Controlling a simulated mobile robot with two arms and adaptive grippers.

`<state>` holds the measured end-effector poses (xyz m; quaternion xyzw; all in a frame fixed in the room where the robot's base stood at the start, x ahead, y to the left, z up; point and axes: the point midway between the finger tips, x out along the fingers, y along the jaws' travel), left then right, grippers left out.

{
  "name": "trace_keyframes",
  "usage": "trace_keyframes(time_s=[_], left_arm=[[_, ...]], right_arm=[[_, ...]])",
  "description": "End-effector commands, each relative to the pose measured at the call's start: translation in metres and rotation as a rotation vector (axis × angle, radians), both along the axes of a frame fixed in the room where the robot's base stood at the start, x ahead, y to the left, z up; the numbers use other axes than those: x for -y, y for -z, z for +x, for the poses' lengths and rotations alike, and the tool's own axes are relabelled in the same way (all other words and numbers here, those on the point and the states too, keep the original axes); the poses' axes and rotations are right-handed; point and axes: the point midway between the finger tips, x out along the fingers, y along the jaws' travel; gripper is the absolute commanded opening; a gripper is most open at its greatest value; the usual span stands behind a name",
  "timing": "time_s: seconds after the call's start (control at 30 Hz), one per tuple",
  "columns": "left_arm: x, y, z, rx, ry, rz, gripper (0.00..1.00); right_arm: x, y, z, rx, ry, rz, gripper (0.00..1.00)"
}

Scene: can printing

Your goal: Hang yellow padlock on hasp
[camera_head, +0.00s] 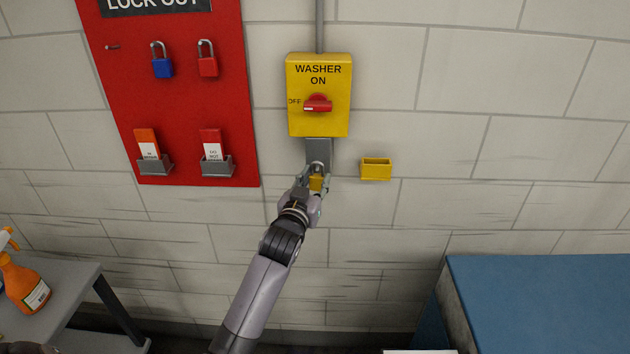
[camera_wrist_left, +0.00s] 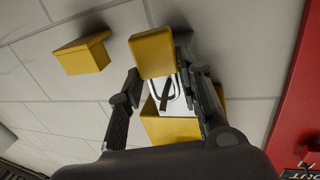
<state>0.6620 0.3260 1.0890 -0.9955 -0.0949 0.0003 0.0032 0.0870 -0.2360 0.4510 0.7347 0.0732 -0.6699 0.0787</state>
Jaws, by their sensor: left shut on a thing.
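The yellow padlock (camera_head: 316,183) is between the fingers of my left gripper (camera_head: 317,180), just below the yellow switch box. In the left wrist view my left gripper (camera_wrist_left: 162,70) is shut on the padlock, whose yellow body (camera_wrist_left: 152,52) is at the fingertips. Its metal shackle (camera_wrist_left: 172,92) points toward the switch box. The grey hasp (camera_head: 319,148) hangs under the box, right at the shackle. Whether the shackle passes through the hasp, I cannot tell; the fingers hide part of it. My right gripper is not in view.
The yellow switch box (camera_head: 319,120) reads WASHER ON, with a red handle (camera_head: 318,104). An empty-looking yellow holder (camera_head: 376,170) is on the wall to its right. The red lockout board (camera_head: 190,110) with blue (camera_head: 162,68) and red (camera_head: 207,67) padlocks is left.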

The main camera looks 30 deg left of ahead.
Motion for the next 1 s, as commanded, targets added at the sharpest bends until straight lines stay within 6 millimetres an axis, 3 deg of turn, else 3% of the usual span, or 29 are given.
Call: trace_keyframes(time_s=[0.23, 0.27, 0.6, 1.0], left_arm=[[0.0002, -0.0006, -0.0001, 0.001, 0.0, 0.0, 0.03], [0.0002, -0.0005, -0.0001, 0.001, 0.0, 0.0, 0.33], [0.0002, -0.0003, -0.0001, 0.0, 0.0, 0.0, 0.56], [0.0015, 0.0006, -0.0064, -0.001, 0.0, 0.0, 0.56]], right_arm=[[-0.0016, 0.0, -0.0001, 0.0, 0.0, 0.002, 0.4], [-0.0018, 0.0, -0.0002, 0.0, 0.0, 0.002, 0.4], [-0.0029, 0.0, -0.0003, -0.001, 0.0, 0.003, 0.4], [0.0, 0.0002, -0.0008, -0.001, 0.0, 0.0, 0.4]])
